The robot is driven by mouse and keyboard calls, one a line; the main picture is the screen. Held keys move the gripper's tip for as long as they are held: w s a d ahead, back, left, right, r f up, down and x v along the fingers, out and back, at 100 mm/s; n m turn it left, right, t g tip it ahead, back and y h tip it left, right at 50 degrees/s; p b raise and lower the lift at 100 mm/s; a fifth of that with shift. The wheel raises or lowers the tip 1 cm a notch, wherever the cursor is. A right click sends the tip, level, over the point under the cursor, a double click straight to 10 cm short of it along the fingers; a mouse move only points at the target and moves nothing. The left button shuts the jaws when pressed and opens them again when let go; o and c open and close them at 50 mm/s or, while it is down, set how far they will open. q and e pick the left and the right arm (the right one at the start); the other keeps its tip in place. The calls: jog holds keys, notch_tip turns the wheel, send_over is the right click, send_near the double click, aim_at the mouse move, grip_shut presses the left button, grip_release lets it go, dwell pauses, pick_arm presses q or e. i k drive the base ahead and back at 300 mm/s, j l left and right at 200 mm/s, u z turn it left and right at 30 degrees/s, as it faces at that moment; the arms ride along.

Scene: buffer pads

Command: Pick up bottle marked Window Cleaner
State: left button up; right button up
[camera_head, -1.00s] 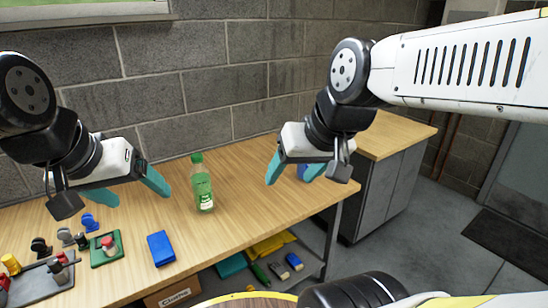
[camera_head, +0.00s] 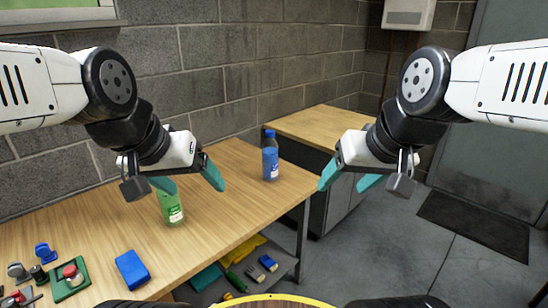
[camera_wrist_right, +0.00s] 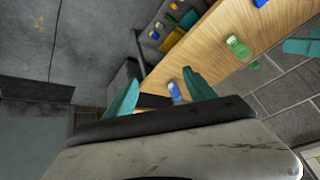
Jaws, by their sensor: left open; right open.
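In the right wrist view the blue bottle (camera_wrist_right: 175,91) shows between the fingers but farther off. A green bottle (camera_head: 172,208) stands on the table, its top partly hidden by my left gripper. The green bottle also shows in the right wrist view (camera_wrist_right: 237,46). My left gripper (camera_head: 192,180) is open and empty, in front of the green bottle. My right gripper (camera_head: 345,183) is open and empty, right of the blue bottle and apart from it.
A blue box (camera_head: 132,269) and a green item with a red knob (camera_head: 70,279) lie at the table's left. A grey cabinet with a wooden top (camera_head: 312,128) stands behind the table. Several items lie on a lower shelf.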

aim_at(269, 148)
jog(key=i+l+u, duration=0.4)
jog(key=i, duration=0.15)
jog(key=i+l+u, duration=0.4)
jog(key=i+l, duration=0.05)
jog(key=i, duration=0.1)
